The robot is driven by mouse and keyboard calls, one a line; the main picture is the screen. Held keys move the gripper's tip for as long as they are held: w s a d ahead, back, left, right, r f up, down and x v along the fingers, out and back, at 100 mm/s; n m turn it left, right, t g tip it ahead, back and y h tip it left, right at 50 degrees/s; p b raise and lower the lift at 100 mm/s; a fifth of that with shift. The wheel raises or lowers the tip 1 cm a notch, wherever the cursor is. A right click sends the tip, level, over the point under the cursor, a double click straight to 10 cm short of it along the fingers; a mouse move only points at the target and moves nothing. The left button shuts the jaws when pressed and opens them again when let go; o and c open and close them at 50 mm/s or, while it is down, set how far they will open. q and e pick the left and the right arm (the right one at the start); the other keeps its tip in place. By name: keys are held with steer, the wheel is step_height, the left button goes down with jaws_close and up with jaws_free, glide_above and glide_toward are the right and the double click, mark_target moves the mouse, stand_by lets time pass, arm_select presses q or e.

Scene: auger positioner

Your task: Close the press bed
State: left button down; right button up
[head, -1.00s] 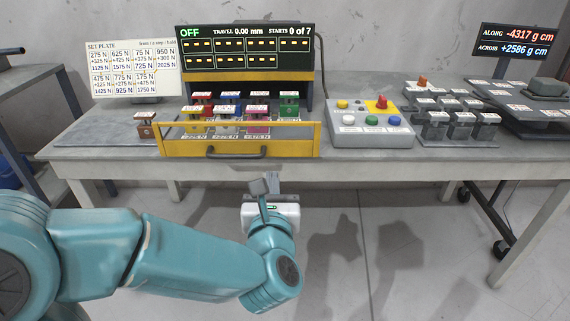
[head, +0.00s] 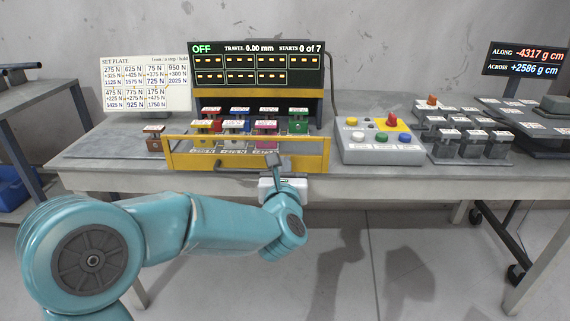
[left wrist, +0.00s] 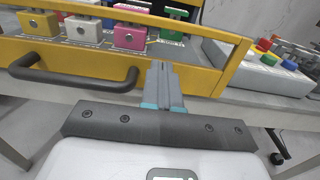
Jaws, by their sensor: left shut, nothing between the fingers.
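The press bed is a yellow-framed drawer (head: 318,158) pulled out at the front of the press (head: 258,95), with several coloured blocks behind its front. Its dark bar handle (head: 222,170) also shows in the left wrist view (left wrist: 72,80). My left gripper (head: 273,161) is in front of the drawer, right of the handle. In the left wrist view its fingers (left wrist: 160,75) are together and empty, pointing at the yellow front (left wrist: 222,72). I cannot tell whether the tips touch it. My right gripper is not in view.
A button box (head: 378,153) stands right of the drawer, then a rack of weights (head: 465,145). A lone brown block (head: 153,142) sits on the left plate. A set plate (head: 145,84) stands behind it. The bench's front edge runs below the drawer.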

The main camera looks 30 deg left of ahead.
arm_select(q)
steer(key=shift+w+a, duration=0.3)
steer(key=shift+w, duration=0.2)
